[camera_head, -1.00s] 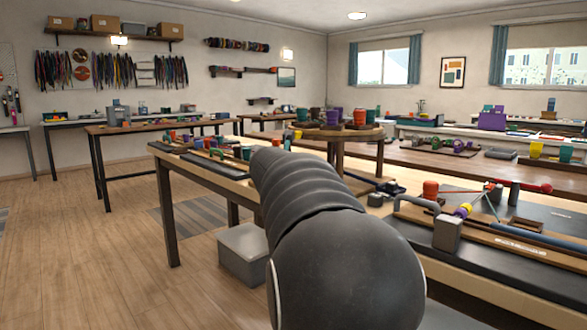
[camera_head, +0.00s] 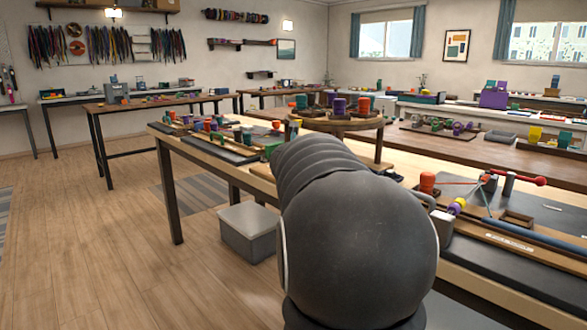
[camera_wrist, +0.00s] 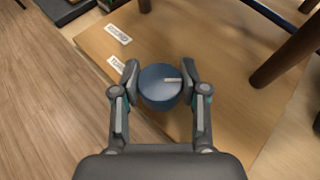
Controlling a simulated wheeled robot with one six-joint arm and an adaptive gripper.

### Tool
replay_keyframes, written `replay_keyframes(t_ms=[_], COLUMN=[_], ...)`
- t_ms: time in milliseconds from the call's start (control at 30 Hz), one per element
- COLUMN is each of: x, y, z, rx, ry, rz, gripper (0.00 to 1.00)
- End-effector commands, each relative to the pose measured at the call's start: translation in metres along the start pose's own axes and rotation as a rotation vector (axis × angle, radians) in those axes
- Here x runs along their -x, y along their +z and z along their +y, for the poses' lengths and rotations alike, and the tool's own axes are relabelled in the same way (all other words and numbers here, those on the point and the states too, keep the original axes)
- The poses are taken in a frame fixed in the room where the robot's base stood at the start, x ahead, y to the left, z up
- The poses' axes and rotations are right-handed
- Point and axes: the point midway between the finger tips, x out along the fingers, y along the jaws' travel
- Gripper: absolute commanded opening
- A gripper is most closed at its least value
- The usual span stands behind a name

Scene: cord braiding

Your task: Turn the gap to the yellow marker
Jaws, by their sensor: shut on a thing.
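In the wrist view my gripper (camera_wrist: 159,76) is shut on a blue round knob (camera_wrist: 158,91), one finger on each side. The knob's top carries a short white line pointing right. The knob stands on a tan wooden board. In the head view a round wooden disc (camera_head: 336,124) on a stand carries teal, purple and orange bobbins, including a purple one (camera_head: 339,106) and an orange one (camera_head: 364,105) in front. My arm hides the knob, my gripper and part of the stand there. I cannot make out the yellow marker or the gap clearly.
Two white labels (camera_wrist: 118,34) lie left of the knob; dark legs (camera_wrist: 285,57) stand to its right. A tool board (camera_head: 500,240) with a red-ended handle is at the right. A grey box (camera_head: 248,232) sits on the floor under the bench. Open floor lies left.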

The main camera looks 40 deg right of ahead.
Motion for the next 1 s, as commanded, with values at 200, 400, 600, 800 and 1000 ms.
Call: replay_keyframes(t_ms=[200, 400, 600, 800, 1000], x=[0.0, 0.0, 0.014, 0.048, 0.085], y=[0.0, 0.0, 0.002, 0.002, 0.001], z=[0.0, 0.001, 0.001, 0.001, 0.001], rx=[0.0, 0.0, -0.001, -0.001, -0.001], ry=[0.0, 0.001, 0.002, 0.002, 0.001], rz=[-0.001, 0.0, -0.003, -0.003, -0.003], gripper=[0.7, 0.7, 0.7, 0.7, 0.7])
